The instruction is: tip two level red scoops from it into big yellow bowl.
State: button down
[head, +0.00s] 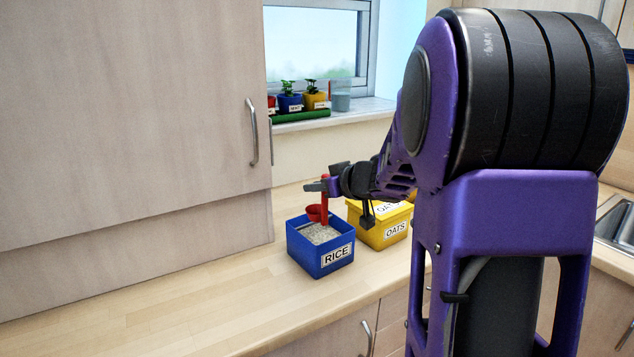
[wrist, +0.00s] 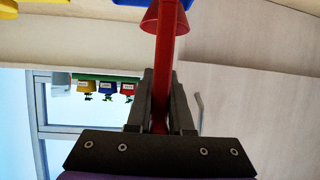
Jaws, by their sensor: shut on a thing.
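My gripper (head: 324,186) is shut on the upright handle of the red scoop (head: 325,207). The scoop's handle (wrist: 165,70) runs between my fingers in the wrist view, with its cup near the top edge. In the head view the red cup shows at the far rim of the blue RICE box (head: 309,254). The box is open and holds pale grains. I cannot tell whether the cup is above the box or behind its rim, or what it contains. The big yellow bowl cannot be made out in either view.
A yellow OATS box (head: 372,236) stands right beside the blue box, partly behind my arm. Small potted plants (head: 302,99) stand on a green tray at the window. A cupboard (head: 130,120) is at left. The counter's left front (head: 150,310) is clear; a sink (head: 620,227) is at right.

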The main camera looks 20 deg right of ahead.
aim_at(321, 221)
jog(key=shift+f+b, duration=2.8)
jog(key=shift+f, duration=2.15)
jog(key=shift+d, duration=0.1)
jog(key=shift+w+d+r+p, duration=0.1)
jog(key=shift+w+d+p, duration=0.1)
jog(key=shift+d+p, duration=0.35)
jog(key=shift+w+d+p, duration=0.25)
jog(key=shift+d+p, duration=0.3)
jog(key=shift+d, duration=0.2)
jog(key=shift+w+d+p, duration=0.2)
jog(key=shift+d+p, duration=0.3)
jog(key=shift+d, duration=0.2)
jog(key=shift+s+a+r+p, duration=0.1)
jog(key=shift+a+r+p, duration=0.15)
jog(key=shift+r+p, duration=0.45)
jog(key=shift+s+a+r+p, duration=0.1)
jog(key=shift+a+r+p, duration=0.15)
jog(key=shift+r+p, duration=0.4)
